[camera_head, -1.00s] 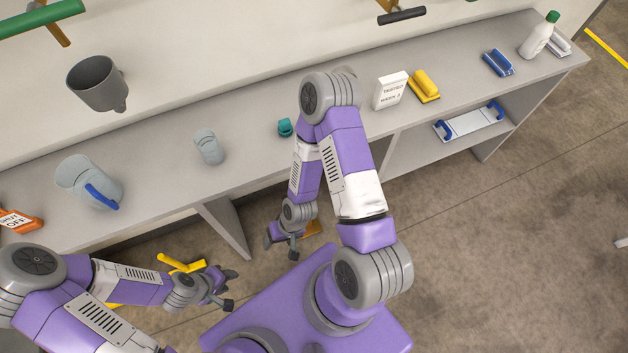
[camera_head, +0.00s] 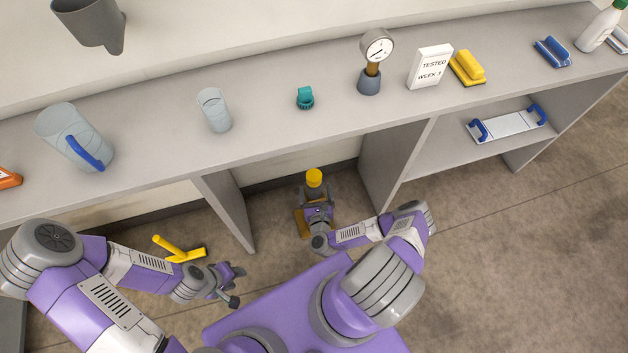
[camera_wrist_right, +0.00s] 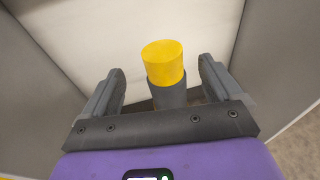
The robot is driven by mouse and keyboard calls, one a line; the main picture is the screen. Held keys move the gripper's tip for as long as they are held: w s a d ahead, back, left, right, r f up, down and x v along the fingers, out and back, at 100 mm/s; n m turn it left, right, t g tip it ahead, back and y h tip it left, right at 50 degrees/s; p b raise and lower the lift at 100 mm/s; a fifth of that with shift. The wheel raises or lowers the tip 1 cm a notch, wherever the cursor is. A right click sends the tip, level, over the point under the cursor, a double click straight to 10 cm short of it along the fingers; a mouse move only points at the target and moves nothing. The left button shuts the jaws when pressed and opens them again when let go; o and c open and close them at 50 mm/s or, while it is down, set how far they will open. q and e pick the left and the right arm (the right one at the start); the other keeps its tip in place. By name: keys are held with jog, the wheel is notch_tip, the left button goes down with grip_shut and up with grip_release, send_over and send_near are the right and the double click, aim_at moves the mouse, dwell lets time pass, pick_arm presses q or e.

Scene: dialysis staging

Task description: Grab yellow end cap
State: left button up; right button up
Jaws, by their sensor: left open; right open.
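The yellow end cap (camera_head: 314,177) sits on top of a grey cylinder, below the front edge of the counter. In the right wrist view the cap (camera_wrist_right: 163,65) stands upright between the two fingers, with gaps on both sides. My right gripper (camera_head: 317,198) is open around it, and neither finger visibly touches the cap. The lower part of the grey cylinder (camera_wrist_right: 168,97) is hidden by the gripper body. My left gripper (camera_head: 238,285) is open and empty, low at the left.
The grey counter (camera_head: 265,135) holds a clear pitcher (camera_head: 70,135), a clear cup (camera_head: 214,110), a teal fitting (camera_head: 305,97), a pressure gauge (camera_head: 377,48) and a white sign (camera_head: 430,66). Counter supports stand either side of my right gripper. A yellow T-shaped object (camera_head: 180,251) is near my left arm.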

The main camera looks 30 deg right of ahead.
aim_at(315, 182)
jog(key=shift+w+d+f, duration=0.1)
jog(key=shift+w+d, duration=0.2)
jog(key=shift+d, duration=0.05)
jog(key=b+x, duration=0.2)
jog(key=x, duration=0.4)
jog(key=shift+a+f, duration=0.1)
jog(key=shift+f, duration=0.05)
jog(key=shift+w, duration=0.35)
jog(key=c, duration=1)
